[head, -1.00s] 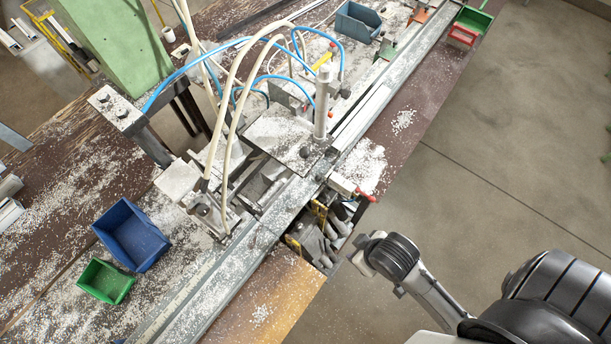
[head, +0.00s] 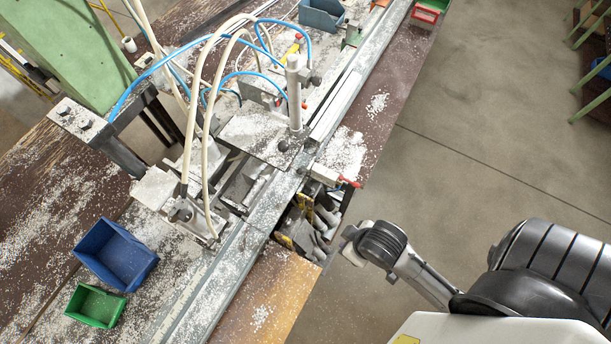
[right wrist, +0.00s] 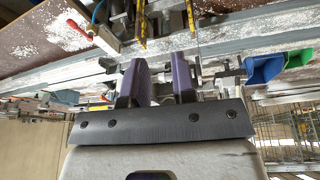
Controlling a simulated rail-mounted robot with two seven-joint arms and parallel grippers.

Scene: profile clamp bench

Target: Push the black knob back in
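A small dark round knob (head: 283,146) shows on the front corner of the dusty metal plate, below the upright grey cylinder; I cannot tell for sure that it is the task's black knob, or how far out it stands. No black knob can be made out clearly in the right wrist view. My right gripper (head: 347,238) is off the bench's front edge, beside the opening under the rail. In the right wrist view its two dark purple fingers (right wrist: 158,80) are apart, with nothing seen held between them, and point toward the bench. My left gripper is not in view.
A white block with a red-tipped handle (head: 336,178) sticks out at the bench edge. Grey and yellow parts (head: 306,222) fill the opening below the rail (head: 225,270). Blue (head: 117,255) and green (head: 96,306) bins stand left.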

